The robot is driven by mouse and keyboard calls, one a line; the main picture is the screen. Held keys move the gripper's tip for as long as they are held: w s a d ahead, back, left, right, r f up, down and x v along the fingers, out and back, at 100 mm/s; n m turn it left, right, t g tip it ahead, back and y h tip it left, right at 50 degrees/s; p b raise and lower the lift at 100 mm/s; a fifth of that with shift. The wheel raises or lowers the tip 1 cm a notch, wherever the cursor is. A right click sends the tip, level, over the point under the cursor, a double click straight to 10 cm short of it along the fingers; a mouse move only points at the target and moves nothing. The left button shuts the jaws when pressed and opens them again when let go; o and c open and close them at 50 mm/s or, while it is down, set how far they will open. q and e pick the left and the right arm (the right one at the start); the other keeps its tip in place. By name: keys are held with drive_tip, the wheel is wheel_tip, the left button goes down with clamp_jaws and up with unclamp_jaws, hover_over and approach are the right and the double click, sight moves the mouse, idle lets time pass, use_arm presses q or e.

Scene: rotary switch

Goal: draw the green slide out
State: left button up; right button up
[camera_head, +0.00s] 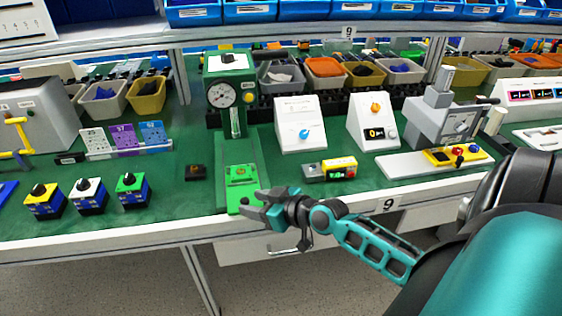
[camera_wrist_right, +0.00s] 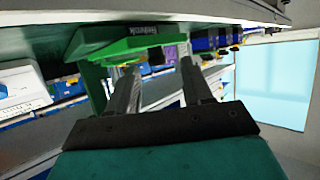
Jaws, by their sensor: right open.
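The bright green slide (camera_head: 240,178) lies flat in the base of a green press-like stand with a round dial, at the front middle of the bench. The slide's near end reaches the front edge. My right gripper (camera_head: 262,207) is at that near end, coming in from the right. In the right wrist view my right gripper (camera_wrist_right: 158,80) is open, its two fingers apart, with the green base (camera_wrist_right: 125,42) just beyond the fingertips. I cannot tell whether the fingers touch the slide. My left gripper is in neither view.
Three small switch boxes (camera_head: 90,195) stand left of the stand. Bins (camera_head: 325,72) line the back. The floor in front of the bench edge is clear.

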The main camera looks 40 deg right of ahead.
drive_tip(key=v, duration=1)
drive_tip(key=shift+s, duration=0.25)
drive_tip(key=shift+f, duration=0.1)
drive_tip(key=s+a+f+g, duration=0.1)
drive_tip(key=s+a+f, duration=0.1)
drive_tip(key=a+f, duration=0.4)
drive_tip(key=s+a+f+g+h, duration=0.1)
drive_tip(key=s+a+f, duration=0.2)
drive_tip(key=a+f, duration=0.4)
drive_tip(key=a, duration=0.2)
drive_tip(key=shift+a, duration=0.4)
drive_tip(key=shift+d, duration=0.2)
